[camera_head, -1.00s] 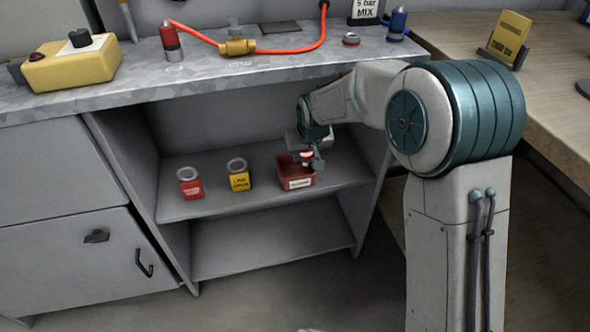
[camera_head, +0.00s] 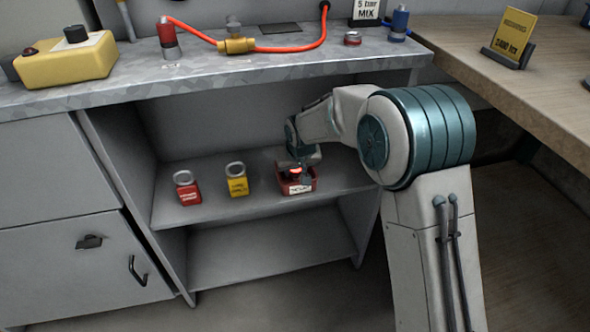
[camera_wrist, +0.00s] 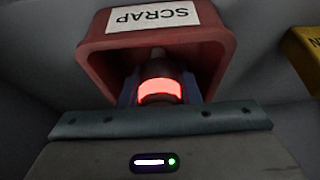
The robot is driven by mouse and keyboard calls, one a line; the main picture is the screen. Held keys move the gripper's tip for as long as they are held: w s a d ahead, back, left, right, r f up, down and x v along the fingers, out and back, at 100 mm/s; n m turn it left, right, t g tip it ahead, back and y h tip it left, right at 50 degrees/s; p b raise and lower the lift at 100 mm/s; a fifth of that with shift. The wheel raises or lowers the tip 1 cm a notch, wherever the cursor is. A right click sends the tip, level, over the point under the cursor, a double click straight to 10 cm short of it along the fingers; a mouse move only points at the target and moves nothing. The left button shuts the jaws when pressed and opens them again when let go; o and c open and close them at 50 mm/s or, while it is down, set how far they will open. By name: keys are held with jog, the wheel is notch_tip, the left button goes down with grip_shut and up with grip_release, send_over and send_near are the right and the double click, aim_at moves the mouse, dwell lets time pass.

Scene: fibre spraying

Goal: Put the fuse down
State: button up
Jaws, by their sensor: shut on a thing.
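My gripper (camera_head: 297,172) reaches into the shelf and is shut on the fuse (camera_head: 295,171), which shows a glowing red band. In the wrist view the fuse (camera_wrist: 160,90) sits between the jaws, with its far end over the inside of a red bin. The red bin (camera_head: 297,188) stands on the upper shelf; in the wrist view the bin (camera_wrist: 225,45) bears a white label reading SCRAP. The fuse's lower end is partly hidden, so I cannot tell whether it touches the bin's floor.
A yellow container (camera_head: 237,186) and a red container (camera_head: 188,193) stand left of the bin on the shelf (camera_head: 215,213). The lower shelf is empty.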

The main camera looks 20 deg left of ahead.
jog(key=o, duration=1.1)
jog(key=shift+c, duration=0.2)
jog(key=p+v, duration=0.3)
jog(key=v, duration=0.3)
jog(key=shift+r, duration=0.4)
jog(key=s+d+r+m+h, duration=0.1)
jog(key=s+d+r, duration=0.15)
jog(key=d, duration=0.45)
jog(key=s+d+r+m, duration=0.1)
jog(key=s+d+r, duration=0.15)
jog(key=d, duration=0.45)
jog(key=s+d+r+m+g+h, duration=0.1)
jog(key=s+d+m, duration=0.3)
jog(key=s+d, duration=1.5)
jog(key=shift+s+d+g, duration=0.25)
jog(key=shift+s+g, duration=0.55)
jog(key=shift+s, duration=0.05)
jog(key=shift+r, duration=0.1)
